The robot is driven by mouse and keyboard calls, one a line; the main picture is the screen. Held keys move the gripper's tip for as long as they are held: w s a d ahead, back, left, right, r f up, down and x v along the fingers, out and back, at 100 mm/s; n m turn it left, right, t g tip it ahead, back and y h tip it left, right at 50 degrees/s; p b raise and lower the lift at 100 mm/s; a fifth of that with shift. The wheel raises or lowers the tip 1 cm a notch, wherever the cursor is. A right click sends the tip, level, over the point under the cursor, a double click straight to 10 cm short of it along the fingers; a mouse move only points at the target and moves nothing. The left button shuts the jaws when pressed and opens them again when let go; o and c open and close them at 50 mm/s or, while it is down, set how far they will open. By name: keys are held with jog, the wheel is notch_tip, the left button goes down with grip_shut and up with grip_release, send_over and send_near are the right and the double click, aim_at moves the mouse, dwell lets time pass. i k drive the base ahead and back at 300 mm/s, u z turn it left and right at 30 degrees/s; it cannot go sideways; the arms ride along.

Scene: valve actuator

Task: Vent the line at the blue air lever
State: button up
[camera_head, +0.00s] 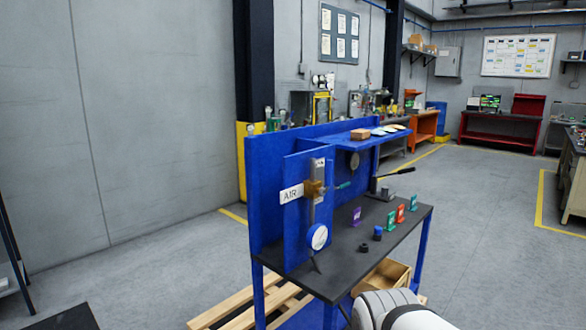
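A blue workbench station (265,165) stands in the middle of the view. On its upright blue panel, a white sign reading AIR (290,194) sits beside a brass valve body (314,188) on a grey vertical strip. A small blue-green lever (343,185) sticks out to the right of the valve, roughly level; it is too small to read its exact setting. A round white-faced gauge (318,237) with a blue rim is below the valve. A white rounded part of my arm shows at the bottom edge. My gripper is not in view.
A wooden box (390,277) and pallet (240,309) lie below. Grey floor is open to the right.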

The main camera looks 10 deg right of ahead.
aim_at(328, 163)
jog(key=u, duration=0.3)
jog(key=i, duration=1.15)
jog(key=z, duration=0.2)
